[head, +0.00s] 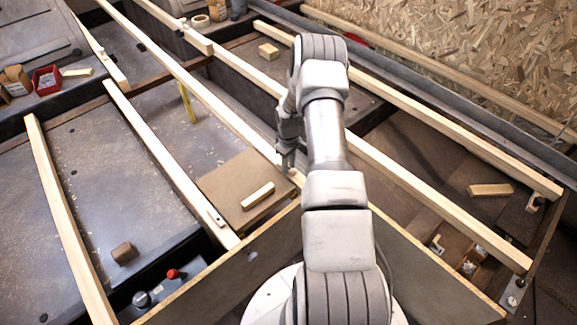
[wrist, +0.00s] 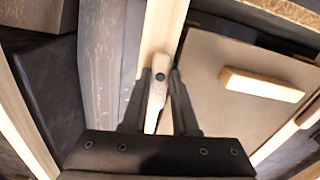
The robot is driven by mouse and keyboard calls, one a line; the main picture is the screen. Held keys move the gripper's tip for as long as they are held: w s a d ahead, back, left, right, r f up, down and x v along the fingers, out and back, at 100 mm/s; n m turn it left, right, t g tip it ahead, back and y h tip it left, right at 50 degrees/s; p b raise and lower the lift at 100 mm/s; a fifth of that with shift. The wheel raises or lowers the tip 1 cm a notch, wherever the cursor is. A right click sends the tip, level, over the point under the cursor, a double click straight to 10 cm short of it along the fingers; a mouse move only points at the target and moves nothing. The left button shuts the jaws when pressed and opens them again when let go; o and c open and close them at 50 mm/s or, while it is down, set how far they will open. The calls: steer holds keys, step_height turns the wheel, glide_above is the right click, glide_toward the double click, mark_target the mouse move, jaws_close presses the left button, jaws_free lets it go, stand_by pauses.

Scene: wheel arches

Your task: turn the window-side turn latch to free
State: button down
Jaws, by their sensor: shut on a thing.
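A small wooden turn latch (wrist: 157,98) with a dark round pivot sits on a pale wooden beam (wrist: 164,25). In the wrist view it lies roughly along the beam, slightly tilted. My gripper (wrist: 160,80) is shut on it, one dark finger on each side. In the head view my gripper (head: 287,163) points down at the beam beside the brown panel (head: 222,180), mostly hidden by my arm. The panel has a wooden bar handle (head: 257,195). A second turn latch (head: 215,217) sits on the beam at the panel's other side.
Long pale beams run across the dark floor frame. A loose wooden block (head: 490,190) lies in the right bay and a brown block (head: 125,253) at lower left. A red bin (head: 46,80) stands at the far left. A chipboard wall (head: 480,50) closes the upper right.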

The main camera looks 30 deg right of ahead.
steer(key=shift+m, duration=0.6)
steer(key=c, duration=0.7)
jaws_free()
steer(key=shift+r, duration=0.1)
step_height(320, 180, up, 17)
steer(key=p, duration=0.5)
steer(key=shift+r, duration=0.15)
